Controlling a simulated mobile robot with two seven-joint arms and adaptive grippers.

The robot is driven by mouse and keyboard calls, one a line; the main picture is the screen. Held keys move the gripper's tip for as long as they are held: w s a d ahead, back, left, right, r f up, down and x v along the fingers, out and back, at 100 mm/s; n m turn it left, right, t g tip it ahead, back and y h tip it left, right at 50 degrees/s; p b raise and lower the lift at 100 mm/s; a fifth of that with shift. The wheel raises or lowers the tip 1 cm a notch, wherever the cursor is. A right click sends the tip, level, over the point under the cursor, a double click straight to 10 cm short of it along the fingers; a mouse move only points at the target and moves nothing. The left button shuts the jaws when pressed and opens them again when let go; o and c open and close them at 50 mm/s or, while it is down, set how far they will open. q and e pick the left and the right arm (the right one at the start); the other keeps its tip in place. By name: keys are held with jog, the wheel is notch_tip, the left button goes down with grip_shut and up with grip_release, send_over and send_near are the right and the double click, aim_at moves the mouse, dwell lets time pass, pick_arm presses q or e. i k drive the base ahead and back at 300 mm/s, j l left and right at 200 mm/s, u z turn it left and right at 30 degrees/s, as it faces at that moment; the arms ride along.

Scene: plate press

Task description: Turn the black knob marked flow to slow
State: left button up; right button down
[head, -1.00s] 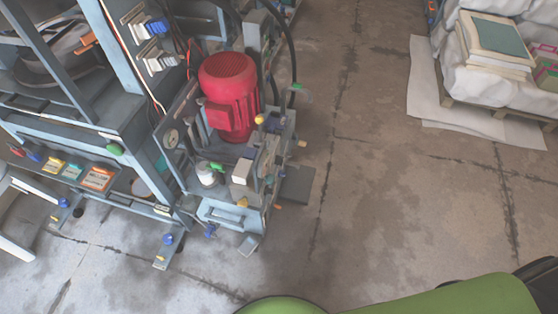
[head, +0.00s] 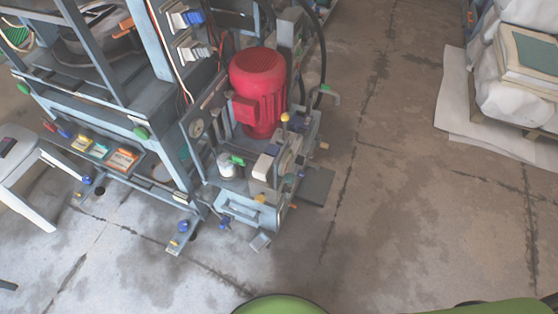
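The press's hydraulic unit stands on the floor left of centre in the head view, with a red motor (head: 258,90) on top. I cannot make out a black knob or a flow marking at this size. Neither of my grippers is in view; only green parts of my own body show along the bottom edge.
A white stool (head: 30,180) is at far left. A wrapped pallet load (head: 510,75) is at upper right. The concrete floor (head: 400,200) between is clear.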

aim_at(300, 159)
jog(key=u, duration=0.4)
jog(key=i+l+u, duration=0.15)
jog(key=l+u, duration=0.65)
jog(key=i+l+u, duration=0.1)
jog(key=l+u, duration=0.3)
jog(key=k+l+u, duration=0.1)
jog(key=l+u, duration=0.3)
jog(key=l, duration=0.15)
